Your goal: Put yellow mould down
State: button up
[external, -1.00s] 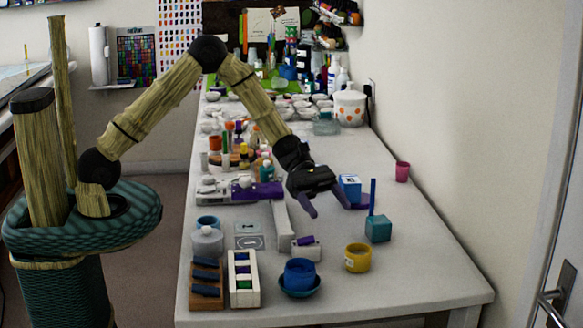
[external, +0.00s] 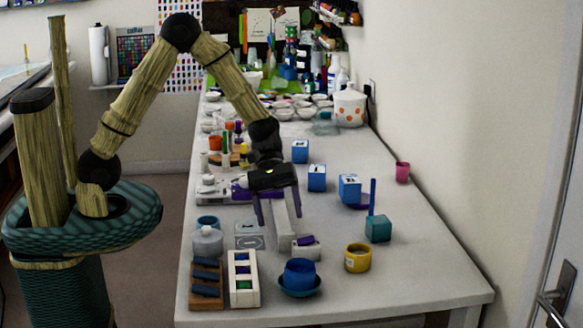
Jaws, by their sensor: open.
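The yellow mould (external: 357,258), a small round cup, stands upright on the white table at the front right. Nothing touches it. My gripper (external: 280,220) points down over the middle of the table, to the left of and behind the mould. Its two purple fingers are spread, with no mould between them. A pale grey bar (external: 283,228) shows between and below the fingers; I cannot tell whether they touch it.
A blue cup on a teal saucer (external: 300,290) stands left of the mould. A teal block (external: 378,228) with a blue stick is behind it. Blue cubes (external: 317,178) stand further back. The table's right front (external: 430,280) is clear.

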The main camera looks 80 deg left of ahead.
jog(key=s+a+m+y, duration=0.1)
jog(key=s+m, duration=0.1)
jog(key=s, duration=0.1)
jog(key=s+a+m+y, duration=0.2)
jog(key=s+a+r+m+y, duration=0.1)
jog(key=s+m, duration=0.1)
jog(key=s, duration=0.1)
jog(key=shift+s+a+m, duration=0.25)
jog(key=shift+s+m, duration=0.05)
jog(key=shift+m, duration=0.1)
jog(key=s+a+r+m+t+y, duration=0.1)
jog(key=s+a+m+y, duration=0.3)
jog(key=m, duration=0.4)
jog(key=shift+s+a+r, duration=0.5)
jog(key=shift+s+r, duration=0.2)
jog(key=shift+s, duration=0.5)
notch_tip(320, 180, up, 5)
jog(key=p, duration=0.4)
jog(key=shift+f+p, duration=0.1)
jog(key=shift+p, duration=0.3)
